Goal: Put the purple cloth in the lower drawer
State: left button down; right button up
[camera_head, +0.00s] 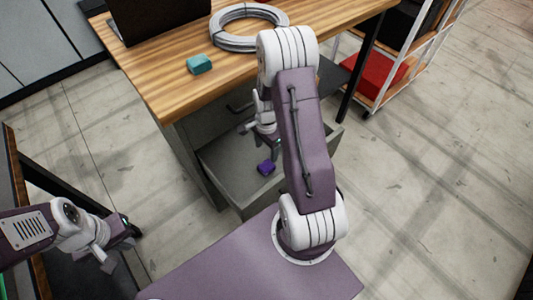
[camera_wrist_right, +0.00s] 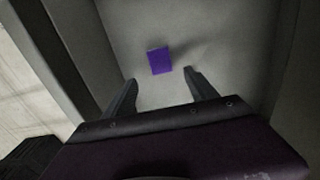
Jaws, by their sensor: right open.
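The purple cloth (camera_head: 266,168) lies inside the open lower drawer (camera_head: 226,174) of the desk. In the right wrist view the cloth (camera_wrist_right: 160,61) is a small purple square on the grey drawer floor, beyond the fingertips and apart from them. My right gripper (camera_wrist_right: 158,76) is open and empty, pointing down into the drawer above the cloth; in the head view it is partly hidden by my arm. My left gripper (camera_head: 119,245) is at the lower left, away from the drawer; its fingers are too unclear to tell their state.
The wooden desk top (camera_head: 178,84) carries a teal block (camera_head: 199,64), a coiled grey cable (camera_head: 248,27) and a dark laptop (camera_head: 158,14). A white rack (camera_head: 424,52) with a red box (camera_head: 380,76) stands at the right. The floor right of the drawer is clear.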

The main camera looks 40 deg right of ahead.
jog(key=s+a+r+n+t, duration=0.1)
jog(key=s+a+r+n, duration=0.8)
jog(key=n, duration=0.7)
jog(key=a+r, duration=0.2)
jog(key=a, duration=0.1)
jog(key=shift+a+r+n, duration=0.15)
jog(key=shift+a+n, duration=0.25)
